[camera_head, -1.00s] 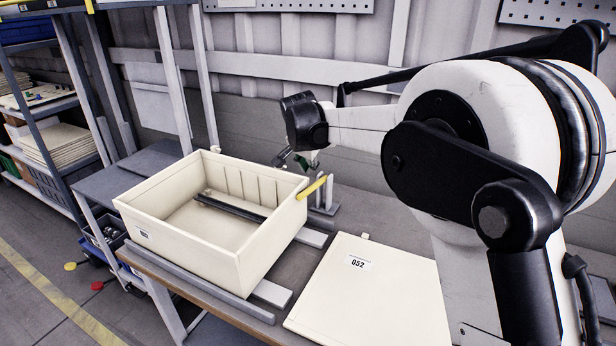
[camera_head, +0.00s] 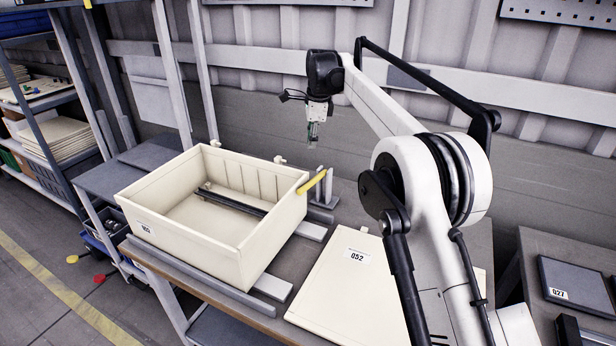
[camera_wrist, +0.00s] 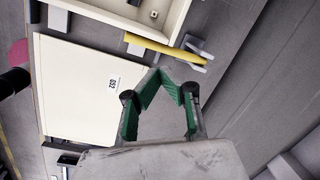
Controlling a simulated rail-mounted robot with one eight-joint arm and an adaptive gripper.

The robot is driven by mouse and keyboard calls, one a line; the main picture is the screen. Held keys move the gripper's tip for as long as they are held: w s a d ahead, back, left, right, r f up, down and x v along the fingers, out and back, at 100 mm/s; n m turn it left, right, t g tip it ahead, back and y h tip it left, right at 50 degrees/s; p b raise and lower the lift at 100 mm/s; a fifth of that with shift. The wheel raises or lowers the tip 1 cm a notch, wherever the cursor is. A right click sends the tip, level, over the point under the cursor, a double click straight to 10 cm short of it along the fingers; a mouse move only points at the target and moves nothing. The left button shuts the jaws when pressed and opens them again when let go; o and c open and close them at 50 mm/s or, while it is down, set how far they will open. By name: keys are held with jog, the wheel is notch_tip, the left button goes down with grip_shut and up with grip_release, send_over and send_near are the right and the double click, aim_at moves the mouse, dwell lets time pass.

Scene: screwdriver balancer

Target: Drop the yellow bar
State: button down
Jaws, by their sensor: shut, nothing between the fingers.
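The yellow bar (camera_head: 312,182) lies slanted at the right rear corner of the cream bin (camera_head: 190,238), beside grey upright posts. It also shows in the wrist view (camera_wrist: 165,50), with its right end by a grey bracket (camera_wrist: 197,46); I cannot tell exactly what bears it. My gripper (camera_head: 313,143) hangs pointing down above and behind the bar, apart from it. In the wrist view its green-padded fingers (camera_wrist: 160,76) are shut and empty, with the bar beyond the fingertips.
A dark bar (camera_head: 230,202) lies inside the bin. A cream panel marked 052 (camera_head: 340,285) lies flat on the table right of the bin. A side table with a dark panel (camera_head: 580,285) stands at far right. A shelf rack (camera_head: 50,140) stands at left, and the wall is behind.

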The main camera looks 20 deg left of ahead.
jog(key=d+m+g, duration=0.1)
jog(key=m, duration=0.2)
jog(key=m+g+y, duration=0.1)
jog(key=m+g, duration=0.1)
jog(key=m, duration=0.1)
send_near(306, 186)
jog(key=x, duration=0.7)
jog(key=shift+s+f+p, duration=0.15)
jog(key=shift+f+p, duration=0.1)
jog(key=shift+p, duration=0.1)
jog(key=shift+a, duration=0.1)
